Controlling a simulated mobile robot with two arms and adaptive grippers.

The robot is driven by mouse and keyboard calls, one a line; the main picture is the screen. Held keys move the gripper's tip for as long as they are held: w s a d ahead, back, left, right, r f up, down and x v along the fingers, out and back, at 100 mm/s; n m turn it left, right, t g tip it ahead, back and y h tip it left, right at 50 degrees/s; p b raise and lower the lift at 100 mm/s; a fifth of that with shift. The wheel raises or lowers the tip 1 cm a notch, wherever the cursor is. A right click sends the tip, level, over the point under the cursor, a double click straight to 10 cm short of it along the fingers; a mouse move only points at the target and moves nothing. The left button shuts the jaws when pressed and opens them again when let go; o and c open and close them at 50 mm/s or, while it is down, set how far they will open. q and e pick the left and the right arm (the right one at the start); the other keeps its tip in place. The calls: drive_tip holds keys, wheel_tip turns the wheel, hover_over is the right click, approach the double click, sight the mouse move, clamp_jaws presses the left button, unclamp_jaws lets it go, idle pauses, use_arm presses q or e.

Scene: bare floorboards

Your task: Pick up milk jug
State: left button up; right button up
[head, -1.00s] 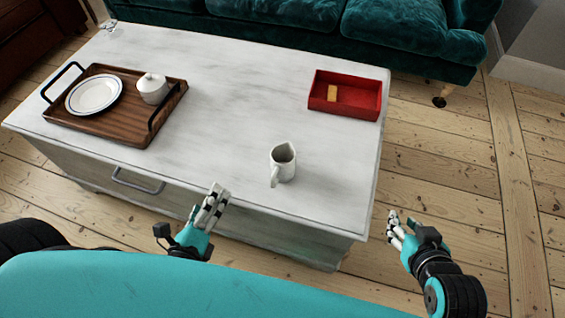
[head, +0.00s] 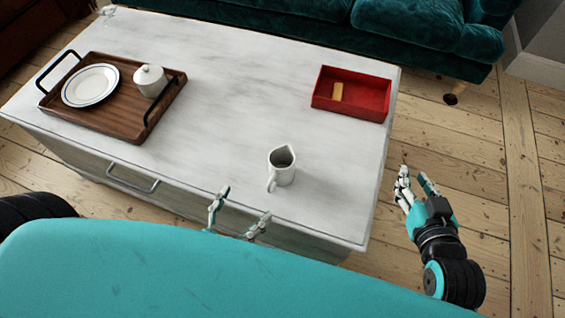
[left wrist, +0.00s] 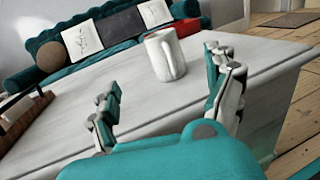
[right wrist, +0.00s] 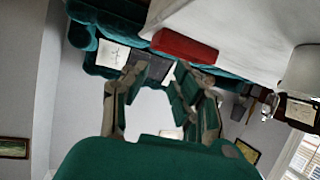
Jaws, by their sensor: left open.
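The white milk jug (head: 283,172) stands upright on the coffee table, near its front right part, with its handle toward the front. In the left wrist view the jug (left wrist: 158,58) shows beyond and between the spread fingers. My left gripper (head: 243,204) is open and empty at the table's front edge, in front and to the left of the jug, not touching it. My right gripper (head: 414,176) is over the floor to the right of the table. Its fingers are apart and empty, also in the right wrist view (right wrist: 157,71).
The pale coffee table (head: 235,95) has a drawer handle (head: 132,180) on its front. A red box (head: 350,108) is behind the jug. A teal sofa (head: 425,25) stands behind the table.

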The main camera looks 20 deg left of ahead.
sight(282, 162)
use_arm(q)
drive_tip(key=x, duration=0.7)
drive_tip(key=shift+w+d, duration=0.15)
drive_tip(key=shift+w, duration=0.45)
drive_tip(key=x, duration=0.4)
drive_tip(key=shift+d, duration=0.4)
drive_tip(key=shift+w+d, duration=0.1)
drive_tip(key=shift+w, duration=0.4)
drive_tip(key=c, duration=1.4)
use_arm(e)
drive_tip(key=shift+w+a+r, duration=0.15)
drive_tip(key=shift+w+r, duration=0.2)
drive_tip(key=shift+r, duration=0.1)
use_arm(q)
drive_tip(key=shift+r, duration=0.2)
use_arm(e)
drive_tip(key=shift+s, duration=0.1)
